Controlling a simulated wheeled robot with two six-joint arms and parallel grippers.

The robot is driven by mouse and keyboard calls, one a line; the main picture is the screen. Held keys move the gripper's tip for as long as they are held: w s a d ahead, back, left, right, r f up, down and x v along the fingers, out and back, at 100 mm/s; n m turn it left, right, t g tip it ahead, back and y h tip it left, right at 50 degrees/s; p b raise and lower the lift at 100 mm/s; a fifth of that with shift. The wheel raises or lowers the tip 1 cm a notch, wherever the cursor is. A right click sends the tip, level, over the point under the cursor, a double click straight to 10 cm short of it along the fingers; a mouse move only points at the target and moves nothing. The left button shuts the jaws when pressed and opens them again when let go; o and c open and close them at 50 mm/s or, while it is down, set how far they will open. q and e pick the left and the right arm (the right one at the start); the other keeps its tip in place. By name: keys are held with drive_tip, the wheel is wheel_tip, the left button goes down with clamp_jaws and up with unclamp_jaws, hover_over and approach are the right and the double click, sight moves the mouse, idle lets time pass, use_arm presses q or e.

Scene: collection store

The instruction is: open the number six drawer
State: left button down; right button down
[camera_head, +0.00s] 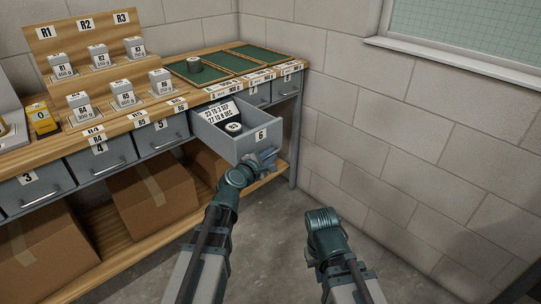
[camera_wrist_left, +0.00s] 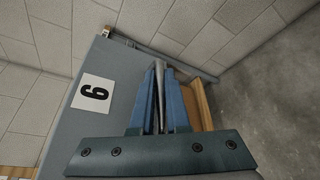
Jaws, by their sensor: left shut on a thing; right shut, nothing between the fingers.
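The number six drawer (camera_head: 255,147) is grey and stands pulled well out of the bench. Its front bears a white label with a 6 (camera_wrist_left: 95,93). Inside are a white card with dates (camera_head: 220,113) and a dark round piece with a white labelled top (camera_head: 233,127). My left gripper (camera_head: 267,158) is at the drawer's front, shut on the bar handle (camera_wrist_left: 158,85), which shows between its fingers in the left wrist view. The end of my right arm (camera_head: 322,219) hangs over the floor, apart from the bench. Its gripper is shut and empty, its fingers hard to make out.
Closed drawers 5 (camera_head: 160,133), 4 (camera_head: 100,158) and 3 (camera_head: 37,186) line the bench to the left. Cardboard boxes (camera_head: 153,197) stand on the lower shelf. Labelled weights and green trays (camera_head: 250,52) are on top. A block wall (camera_head: 410,130) rises at right. The floor in front is clear.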

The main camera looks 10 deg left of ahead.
idle(0.3)
use_arm(q)
drive_tip(key=c, duration=0.9)
unclamp_jaws()
